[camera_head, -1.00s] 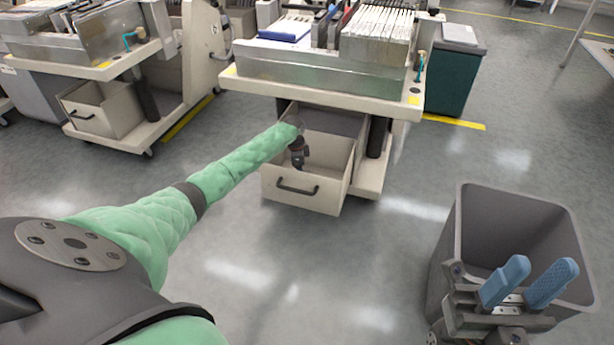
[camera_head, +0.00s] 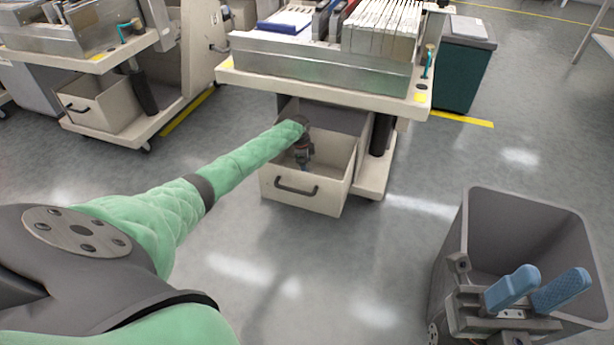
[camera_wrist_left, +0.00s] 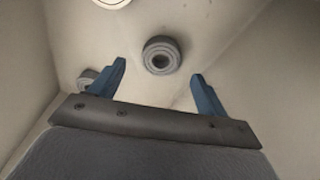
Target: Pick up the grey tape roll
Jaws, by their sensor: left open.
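A grey tape roll (camera_wrist_left: 161,55) lies on the drawer floor in the left wrist view, its round hole facing up. My left gripper (camera_wrist_left: 158,72) is open, with its two blue fingers on either side of the roll in the picture and nothing held. In the head view my left gripper (camera_head: 304,156) reaches down inside the open drawer (camera_head: 305,191) of the middle trolley, and the roll cannot be made out there. My right gripper (camera_head: 548,279) is open and empty, in front of the grey bin.
A second grey roll (camera_wrist_left: 86,79) is partly hidden behind the left finger. A pale round item (camera_wrist_left: 112,2) is cut off at the top. Drawer walls stand close around the gripper. The trolley top (camera_head: 330,89) overhangs the drawer's back. A grey bin (camera_head: 480,225) stands at right.

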